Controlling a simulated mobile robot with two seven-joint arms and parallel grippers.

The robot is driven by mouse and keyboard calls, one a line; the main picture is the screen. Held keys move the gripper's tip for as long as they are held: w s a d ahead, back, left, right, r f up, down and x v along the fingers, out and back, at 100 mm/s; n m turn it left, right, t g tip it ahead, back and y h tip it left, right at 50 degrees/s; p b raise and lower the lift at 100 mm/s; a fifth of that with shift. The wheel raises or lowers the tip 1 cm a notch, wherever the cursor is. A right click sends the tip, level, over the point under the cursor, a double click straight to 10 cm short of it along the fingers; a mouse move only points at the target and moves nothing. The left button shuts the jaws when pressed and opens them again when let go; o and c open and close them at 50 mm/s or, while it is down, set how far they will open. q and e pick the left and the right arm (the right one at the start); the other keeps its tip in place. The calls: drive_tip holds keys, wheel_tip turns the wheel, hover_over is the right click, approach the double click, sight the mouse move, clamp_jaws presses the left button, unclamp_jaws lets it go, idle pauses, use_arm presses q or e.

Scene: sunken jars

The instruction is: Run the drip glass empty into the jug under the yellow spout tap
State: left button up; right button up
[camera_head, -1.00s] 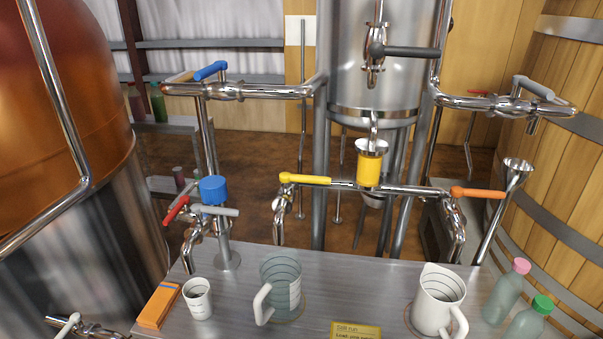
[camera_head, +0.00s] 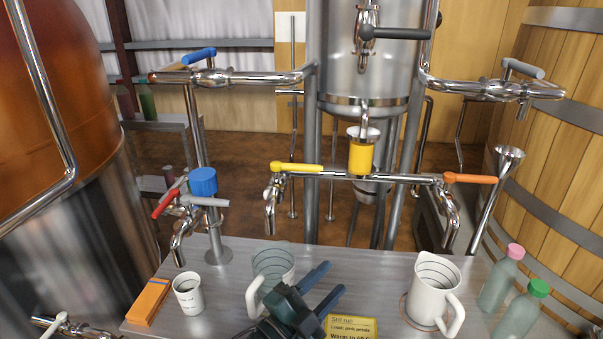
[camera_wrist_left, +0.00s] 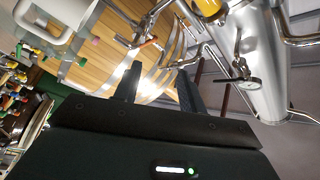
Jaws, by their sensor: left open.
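The drip glass (camera_head: 361,157), filled yellow, hangs below the steel column, above a horizontal pipe. At that pipe's left end is the yellow spout tap (camera_head: 270,205); its yellow handle (camera_head: 297,167) lies along the pipe, pointing right. A clear grey jug (camera_head: 272,262) with a white handle stands on the table below this spout, partly hidden by my gripper. My left gripper (camera_head: 334,279) is open and empty, over the front of the table, just right of the jug and below the tap. A yellow piece, probably the drip glass, shows at the top of the left wrist view (camera_wrist_left: 208,7).
An orange-handled tap (camera_head: 470,179) is at the pipe's right end, with a white jug (camera_head: 428,295) below. A white cup (camera_head: 188,294), an orange block (camera_head: 148,301), a yellow sign (camera_head: 350,328) and two bottles (camera_head: 501,279) stand around.

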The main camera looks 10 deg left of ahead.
use_arm(q)
drive_tip(key=d+r+m+g+h+b, duration=0.2)
drive_tip(key=d+r+m+g+h, duration=0.5)
drive_tip(key=m, duration=0.8)
drive_tip(key=m+y+b, duration=0.7)
drive_tip(key=m+y, duration=1.2)
drive_tip(key=m, duration=0.1)
approach(307, 167)
drive_tip(key=x, duration=0.3)
drive_tip(key=shift+h, duration=0.3)
drive_tip(key=x, duration=0.4)
drive_tip(key=shift+w+a+f, duration=0.15)
drive_tip(key=shift+a+f, duration=0.05)
drive_tip(key=shift+b+x, duration=0.3)
drive_tip(key=shift+x, duration=1.3)
use_arm(e)
drive_tip(key=shift+m+t+y, duration=0.3)
drive_tip(key=shift+t+y, duration=0.3)
drive_tip(key=shift+y, duration=0.1)
drive_tip(key=shift+w+a+f, duration=0.1)
drive_tip(key=shift+a+f, duration=0.5)
drive_tip(key=shift+f, duration=0.25)
drive_tip(key=shift+w+a+f, duration=0.1)
drive_tip(key=shift+a+f, duration=0.5)
drive_tip(key=shift+f, duration=0.2)
use_arm(q)
drive_tip(key=shift+c, duration=0.4)
